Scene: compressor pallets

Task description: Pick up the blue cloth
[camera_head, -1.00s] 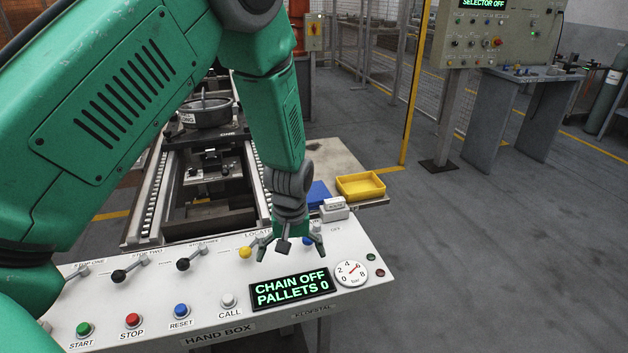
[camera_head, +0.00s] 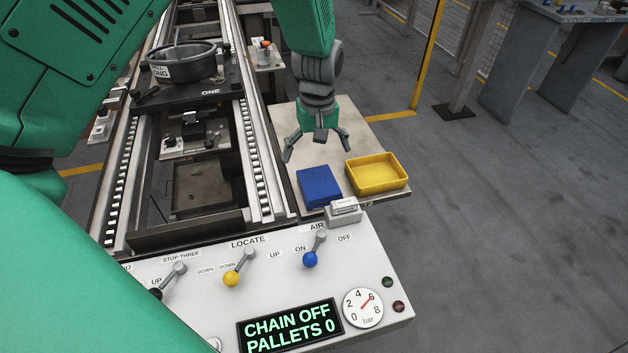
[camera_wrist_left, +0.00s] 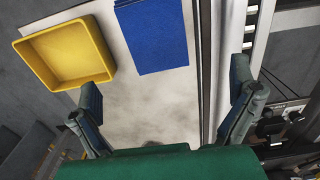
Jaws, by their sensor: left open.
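The blue cloth (camera_head: 320,187) lies folded and flat on the pale side table (camera_head: 357,133), left of a yellow tray. My left gripper (camera_head: 317,150) is open and empty above the table, beyond the cloth in the head view. In the left wrist view the cloth (camera_wrist_left: 151,36) is at the top middle, ahead of the spread fingers (camera_wrist_left: 168,112), and nothing is between them. My right gripper is in neither view.
The yellow tray (camera_head: 376,188) stands right beside the cloth and looks empty. A small grey-white block (camera_head: 343,211) sits near the cloth on the panel's edge. The hand box (camera_head: 290,290) with levers is in front. A conveyor (camera_head: 258,170) runs along the left.

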